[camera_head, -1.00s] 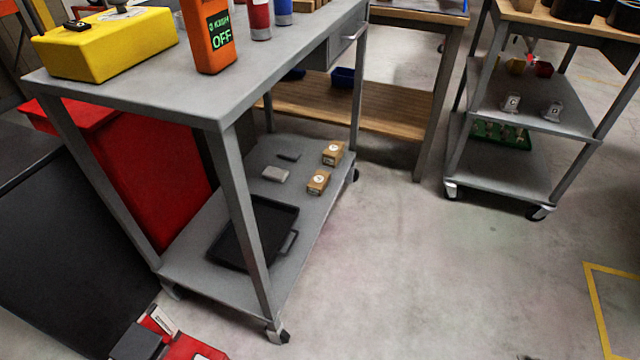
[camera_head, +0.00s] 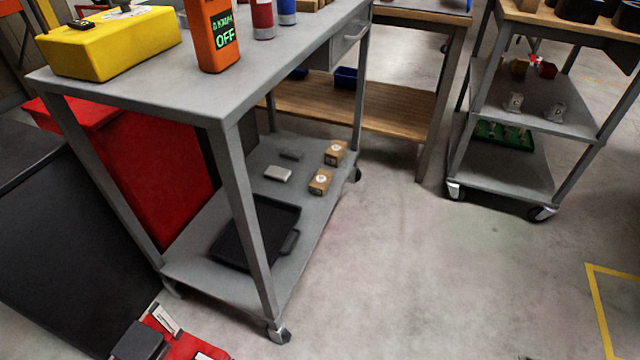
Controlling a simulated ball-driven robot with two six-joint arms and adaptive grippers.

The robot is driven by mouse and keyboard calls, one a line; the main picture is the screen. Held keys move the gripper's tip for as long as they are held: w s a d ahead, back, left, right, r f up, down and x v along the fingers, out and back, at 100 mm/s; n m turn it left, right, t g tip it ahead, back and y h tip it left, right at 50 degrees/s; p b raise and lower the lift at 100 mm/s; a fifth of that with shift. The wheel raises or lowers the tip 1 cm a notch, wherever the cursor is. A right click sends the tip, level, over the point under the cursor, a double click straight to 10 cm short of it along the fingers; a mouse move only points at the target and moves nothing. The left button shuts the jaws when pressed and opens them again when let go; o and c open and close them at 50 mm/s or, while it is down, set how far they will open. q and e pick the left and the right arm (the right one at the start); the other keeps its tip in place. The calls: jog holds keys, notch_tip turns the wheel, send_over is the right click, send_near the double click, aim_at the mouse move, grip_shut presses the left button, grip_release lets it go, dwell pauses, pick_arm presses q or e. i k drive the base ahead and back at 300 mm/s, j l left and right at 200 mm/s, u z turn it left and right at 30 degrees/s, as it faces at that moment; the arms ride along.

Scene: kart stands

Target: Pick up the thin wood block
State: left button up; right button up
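I cannot make out a thin wood block for certain. A wood-coloured piece (camera_head: 309,5) shows at the far end of the grey cart's top (camera_head: 180,92), cut off by the upper edge of the view. Two small brown boxes (camera_head: 335,153) (camera_head: 320,182) with white round marks sit on the cart's lower shelf (camera_head: 315,212). Neither of my grippers is in view.
A yellow box (camera_head: 110,45) and an orange device (camera_head: 212,35) reading OFF stand on the cart top. A black tray (camera_head: 225,246) lies on its lower shelf. A wooden-shelved bench (camera_head: 395,115) and another cart (camera_head: 510,170) stand beyond. The floor between the carts is clear.

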aim_at(318, 186)
jog(key=i+l+u, duration=0.15)
jog(key=u, duration=0.45)
jog(key=i+l+u, duration=0.2)
jog(key=i+l, duration=0.15)
jog(key=l, duration=0.3)
jog(key=i+l+u, duration=0.1)
jog(key=l, duration=0.25)
jog(key=i+l+u, duration=0.1)
jog(key=l, duration=0.25)
jog(key=i+l+u, duration=0.15)
jog(key=i+l, duration=0.1)
jog(key=l, duration=0.1)
